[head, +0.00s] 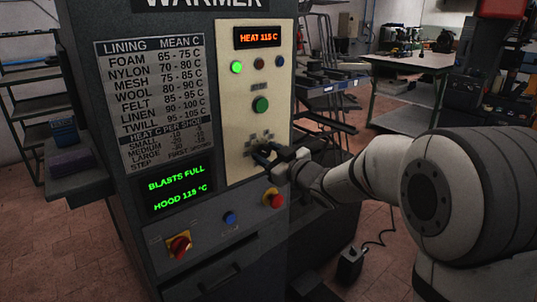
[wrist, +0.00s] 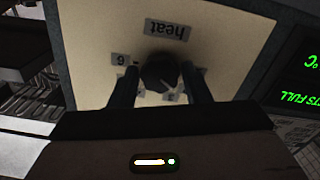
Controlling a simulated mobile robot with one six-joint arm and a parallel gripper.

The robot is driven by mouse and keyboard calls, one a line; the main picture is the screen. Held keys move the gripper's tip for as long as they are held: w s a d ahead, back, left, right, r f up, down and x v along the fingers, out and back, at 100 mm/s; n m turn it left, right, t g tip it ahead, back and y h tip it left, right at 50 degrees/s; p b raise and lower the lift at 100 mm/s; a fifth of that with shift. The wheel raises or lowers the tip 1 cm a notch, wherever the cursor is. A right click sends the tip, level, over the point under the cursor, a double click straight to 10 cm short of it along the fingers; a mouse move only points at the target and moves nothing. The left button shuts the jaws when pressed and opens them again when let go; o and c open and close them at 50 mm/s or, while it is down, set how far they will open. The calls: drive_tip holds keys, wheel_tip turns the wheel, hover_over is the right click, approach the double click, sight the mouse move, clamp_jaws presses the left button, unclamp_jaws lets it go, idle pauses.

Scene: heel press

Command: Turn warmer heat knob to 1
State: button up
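The dark round heat knob (wrist: 160,72) shows in the wrist view on a cream panel, under an upside-down "heat" label (wrist: 167,30). A pale mark on the knob slants to the lower right in that view. Number labels surround it; one (wrist: 125,59) looks like a 6, and others are partly hidden. My gripper (wrist: 160,80) has one finger on each side of the knob, with what look like narrow gaps. In the head view, my gripper (head: 262,154) is at the lower part of the warmer's cream panel (head: 237,132) and hides most of the knob.
The heat display (head: 260,37) reads about 115 C. A green screen (head: 177,187) shows "BLASTS FULL" and a hood temperature. A green button (head: 261,104) is above my gripper.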

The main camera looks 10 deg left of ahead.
drive_tip(key=c, duration=0.6)
drive_tip(key=shift+c, duration=0.2)
drive_tip(key=shift+b, duration=0.4)
drive_tip(key=shift+f+n+b, duration=0.2)
drive_tip(key=shift+n+b, duration=0.85)
drive_tip(key=shift+n, duration=0.05)
drive_tip(key=shift+r+n+b, duration=0.15)
drive_tip(key=shift+n+b, duration=2)
drive_tip(key=shift+n, duration=0.35)
drive_tip(key=o, duration=1)
